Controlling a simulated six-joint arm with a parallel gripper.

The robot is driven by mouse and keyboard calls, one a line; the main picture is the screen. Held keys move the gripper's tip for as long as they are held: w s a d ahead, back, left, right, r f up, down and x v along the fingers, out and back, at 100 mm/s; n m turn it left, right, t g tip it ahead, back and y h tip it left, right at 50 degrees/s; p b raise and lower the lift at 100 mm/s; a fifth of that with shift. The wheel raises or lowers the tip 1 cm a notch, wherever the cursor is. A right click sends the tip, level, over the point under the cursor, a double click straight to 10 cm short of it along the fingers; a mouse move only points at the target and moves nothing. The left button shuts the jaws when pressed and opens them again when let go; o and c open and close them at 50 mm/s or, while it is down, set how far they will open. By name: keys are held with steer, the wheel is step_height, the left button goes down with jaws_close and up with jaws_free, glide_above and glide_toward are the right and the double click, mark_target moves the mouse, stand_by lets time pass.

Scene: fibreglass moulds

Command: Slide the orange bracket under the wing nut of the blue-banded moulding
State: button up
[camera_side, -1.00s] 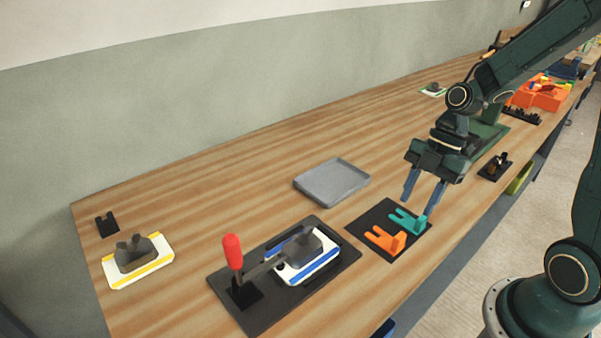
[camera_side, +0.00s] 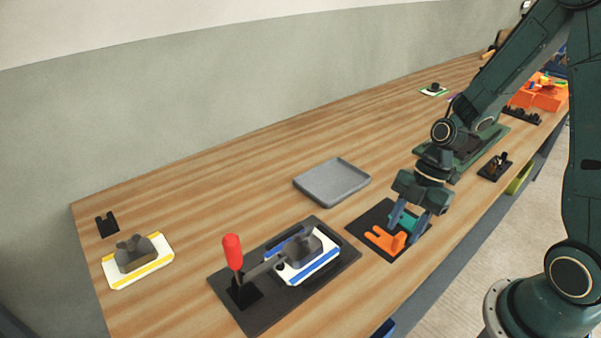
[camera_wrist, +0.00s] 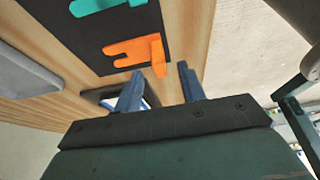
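The orange bracket (camera_side: 384,238) lies on a black mat (camera_side: 361,228), its forked end pointing left and its upright tab at the right. It also shows in the wrist view (camera_wrist: 137,52). A teal bracket (camera_side: 403,219) lies just behind it, partly hidden by my gripper. My gripper (camera_side: 406,235) is open and empty, pointing down close to the orange bracket's tab; contact cannot be told. In the wrist view its blue fingers (camera_wrist: 160,84) stand apart, below the bracket. The blue-banded moulding (camera_side: 311,265) sits in a black clamp fixture with a red handle (camera_side: 232,251). Its wing nut cannot be made out.
A grey tray (camera_side: 332,182) lies behind the mat. A yellow-banded moulding (camera_side: 139,262) and a small black forked piece (camera_side: 107,224) are at the far left. The red handle stands upright left of the blue-banded moulding. Bare wood lies between tray and fixture.

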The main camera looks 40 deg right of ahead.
mark_target(401, 235)
steer(key=shift+x, duration=1.75)
steer(key=shift+d, duration=0.1)
jaws_close()
